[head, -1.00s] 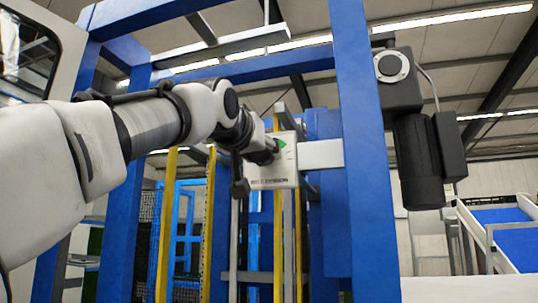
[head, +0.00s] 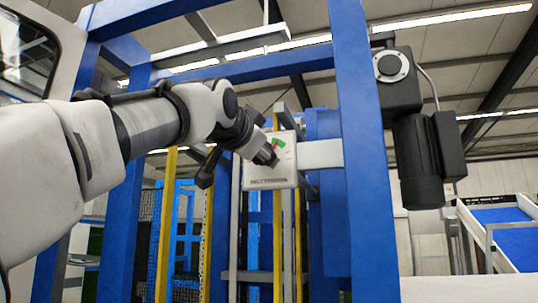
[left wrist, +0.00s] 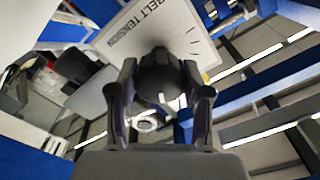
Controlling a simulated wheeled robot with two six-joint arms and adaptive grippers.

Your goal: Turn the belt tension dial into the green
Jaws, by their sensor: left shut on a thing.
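The belt tension panel (head: 272,184) is a pale box with a "BELT TENSION" label and a green and red scale (head: 279,142) near its top. It also fills the top of the left wrist view (left wrist: 130,28), with dark tick marks. My left gripper (head: 268,157) is at the panel's face. In the left wrist view my left gripper (left wrist: 160,92) has its two fingers on either side of the dark round dial (left wrist: 160,78), shut on it. A short white mark shows on the dial. The gripper hides part of the scale, so I cannot tell where the dial points. My right gripper is not in view.
A blue frame post (head: 365,150) stands just right of the panel, joined to it by a pale bracket (head: 320,154). A black motor unit (head: 420,150) hangs right of the post. Yellow uprights (head: 166,225) stand behind, and a blue conveyor (head: 508,228) lies at far right.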

